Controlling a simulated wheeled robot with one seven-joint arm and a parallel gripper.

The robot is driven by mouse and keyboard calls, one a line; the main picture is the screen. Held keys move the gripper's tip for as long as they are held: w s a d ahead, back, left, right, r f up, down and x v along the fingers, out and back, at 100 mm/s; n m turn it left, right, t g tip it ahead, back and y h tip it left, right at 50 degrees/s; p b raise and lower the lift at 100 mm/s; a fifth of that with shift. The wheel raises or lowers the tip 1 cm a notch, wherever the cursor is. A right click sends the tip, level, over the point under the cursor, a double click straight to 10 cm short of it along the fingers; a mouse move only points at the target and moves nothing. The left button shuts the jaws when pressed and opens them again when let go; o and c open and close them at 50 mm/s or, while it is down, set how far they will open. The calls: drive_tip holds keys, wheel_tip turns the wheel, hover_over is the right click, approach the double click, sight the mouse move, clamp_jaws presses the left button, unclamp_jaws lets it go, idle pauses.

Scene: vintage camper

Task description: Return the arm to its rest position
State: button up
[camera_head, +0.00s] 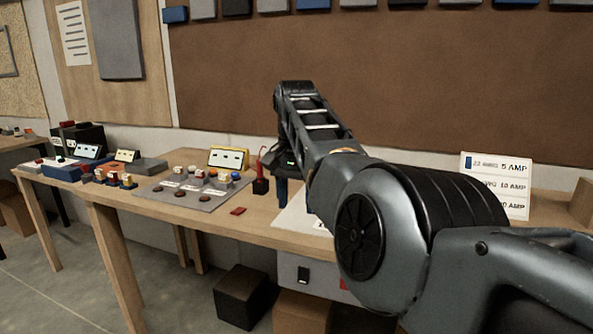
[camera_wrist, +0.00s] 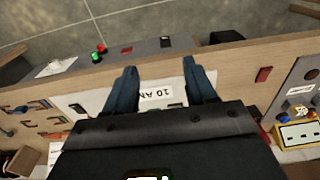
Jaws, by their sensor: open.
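My arm reaches forward from the right over the wooden workbench (camera_head: 130,200) in the head view. My gripper (camera_head: 282,190) points down at its far end, over a white sheet (camera_head: 296,222) that is partly hidden by my arm. In the wrist view my gripper (camera_wrist: 160,66) has its two dark blue fingers spread apart with nothing held between them. The white sheet (camera_wrist: 85,102) lies below them, with a label reading "10 AM" in part. I cannot tell the exact height of the fingertips above it.
A red flat piece (camera_head: 238,211) and a grey panel with knobs (camera_head: 180,192) lie left of my gripper. A dark block with a red upright part (camera_head: 261,185) stands close beside it. An amp sign (camera_head: 497,184) stands behind my arm. Dark and brown boxes (camera_head: 241,296) sit under the bench.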

drive_tip(key=s+d+f+t, duration=0.1)
drive_tip(key=d+f, duration=0.3)
drive_tip(key=f, duration=0.5)
drive_tip(key=s+d+f+t, duration=0.1)
drive_tip(key=d+f, duration=0.2)
drive_tip(key=f, duration=0.5)
drive_tip(key=s+d+f+t, duration=0.1)
drive_tip(key=d+f, duration=0.3)
drive_tip(key=f, duration=0.5)
drive_tip(key=s+d+f+n+t, duration=0.15)
drive_tip(key=s+d+f, duration=0.25)
drive_tip(key=s+f, duration=0.4)
drive_tip(key=s+d+f+t, duration=0.2)
drive_tip(key=s+d+f, duration=0.35)
drive_tip(key=s, duration=0.35)
drive_tip(key=s+d+r+n+t, duration=0.1)
drive_tip(key=s+r+t, duration=0.1)
drive_tip(key=s, duration=1.1)
drive_tip(key=s+d+r+n+t, duration=0.1)
drive_tip(key=s+r+t, duration=0.1)
drive_tip(key=s, duration=1)
drive_tip(key=s+r+t, duration=0.2)
drive_tip(key=s+r, duration=0.6)
drive_tip(key=r, duration=0.3)
drive_tip(key=s+a+r+t, duration=0.1)
drive_tip(key=s+r+t, duration=0.1)
drive_tip(key=s+r, duration=0.6)
wheel_tip(320, 180, up, 4)
drive_tip(key=shift+s+r, duration=0.1)
drive_tip(key=shift+s, duration=0.1)
